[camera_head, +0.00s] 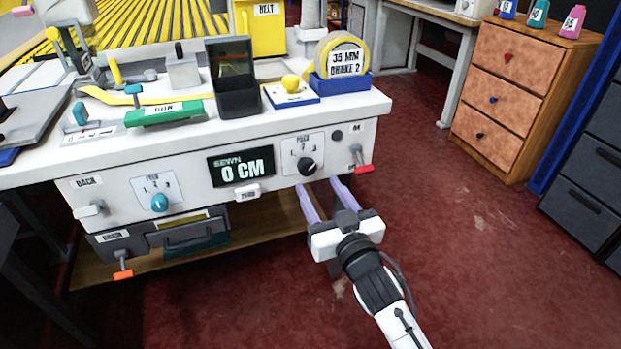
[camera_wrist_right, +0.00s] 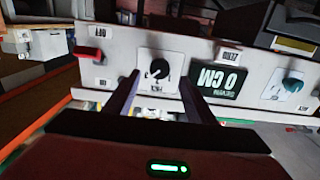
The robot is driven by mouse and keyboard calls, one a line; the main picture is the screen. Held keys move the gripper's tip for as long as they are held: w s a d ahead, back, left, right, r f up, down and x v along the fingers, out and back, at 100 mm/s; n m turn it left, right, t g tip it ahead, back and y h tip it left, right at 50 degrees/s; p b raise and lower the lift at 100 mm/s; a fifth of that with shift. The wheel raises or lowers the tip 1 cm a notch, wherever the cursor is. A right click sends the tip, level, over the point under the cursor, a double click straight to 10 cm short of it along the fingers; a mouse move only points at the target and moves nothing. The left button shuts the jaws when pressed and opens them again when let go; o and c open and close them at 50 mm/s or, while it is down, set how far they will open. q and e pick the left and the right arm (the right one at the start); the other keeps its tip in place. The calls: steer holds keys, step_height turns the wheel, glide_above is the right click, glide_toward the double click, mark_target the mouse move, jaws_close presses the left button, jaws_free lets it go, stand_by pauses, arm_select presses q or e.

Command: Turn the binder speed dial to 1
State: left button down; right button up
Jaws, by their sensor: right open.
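The front panel (camera_head: 226,178) of the white bench carries two dials on white plates with small digits. A black dial (camera_head: 307,166) is right of the SEWN display, and a teal dial (camera_head: 160,202) is left of it. The plate lettering is too small to tell which dial sets the binder speed, or their exact settings. My right gripper (camera_head: 319,186) is open and empty, its two purple fingers pointing at the panel just below the black dial. In the right wrist view, the black dial (camera_wrist_right: 160,68) shows upside down between the fingers (camera_wrist_right: 160,86), apparently apart from them. My left gripper is not in view.
The display (camera_head: 241,168) reads 0 CM, with a small white button (camera_head: 247,192) below it. A red-tipped lever (camera_head: 363,169) is right of the black dial. A drawer (camera_head: 165,236) hangs below left. The red floor is clear to the right, before a wooden cabinet (camera_head: 515,95).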

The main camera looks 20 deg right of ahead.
mark_target(309, 171)
steer(key=w+b, duration=0.1)
steer(key=w, duration=0.5)
steer(key=shift+w+a+f, duration=0.1)
steer(key=shift+w, duration=0.15)
steer(key=c, duration=1)
